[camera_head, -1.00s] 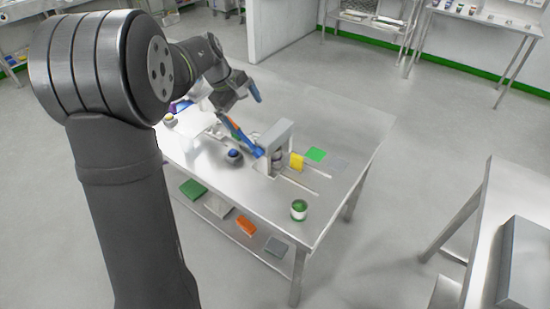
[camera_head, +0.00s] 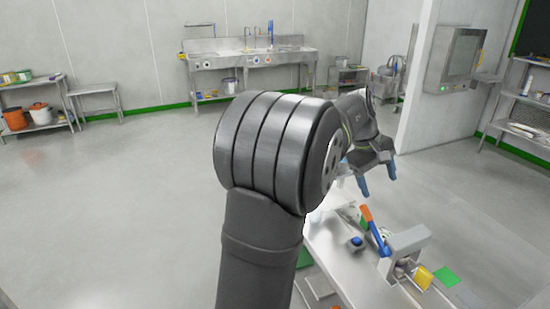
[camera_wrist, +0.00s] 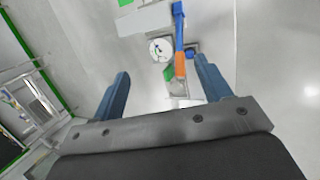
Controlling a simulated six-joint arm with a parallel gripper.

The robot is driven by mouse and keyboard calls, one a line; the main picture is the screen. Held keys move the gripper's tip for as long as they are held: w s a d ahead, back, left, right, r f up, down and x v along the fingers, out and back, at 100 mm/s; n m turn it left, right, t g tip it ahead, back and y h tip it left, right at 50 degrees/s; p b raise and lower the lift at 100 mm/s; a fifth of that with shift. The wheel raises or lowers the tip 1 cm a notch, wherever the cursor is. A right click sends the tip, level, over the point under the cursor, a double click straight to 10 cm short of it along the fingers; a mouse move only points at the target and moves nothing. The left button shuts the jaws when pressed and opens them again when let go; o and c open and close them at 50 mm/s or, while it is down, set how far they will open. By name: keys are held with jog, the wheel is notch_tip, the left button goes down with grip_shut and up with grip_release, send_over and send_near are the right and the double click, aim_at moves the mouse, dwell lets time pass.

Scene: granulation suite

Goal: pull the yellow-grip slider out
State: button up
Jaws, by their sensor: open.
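The slider's yellow grip (camera_head: 421,277) sits at the lower right of the head view, beside a grey upright housing (camera_head: 408,240) on the steel table. The rest of the slider is hard to make out. My gripper (camera_head: 378,180) is open and empty, above and to the left of the housing and apart from it. Its two blue fingers also show spread in the wrist view (camera_wrist: 161,68). No yellow grip is visible in the wrist view.
A blue lever (camera_head: 378,238) with an orange end (camera_head: 366,213) leans beside the housing and also shows between my fingers in the wrist view (camera_wrist: 179,32). A blue knob (camera_head: 355,242) stands left of it. A green square (camera_head: 446,277) lies right of the yellow grip.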

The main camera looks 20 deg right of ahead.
jog(key=c, duration=0.7)
jog(key=t+y, duration=0.2)
jog(key=y, duration=0.2)
send_over(426, 272)
notch_tip(426, 272, down, 11)
notch_tip(426, 272, down, 18)
jog(key=shift+r, duration=0.2)
jog(key=shift+c, duration=0.2)
grip_shut()
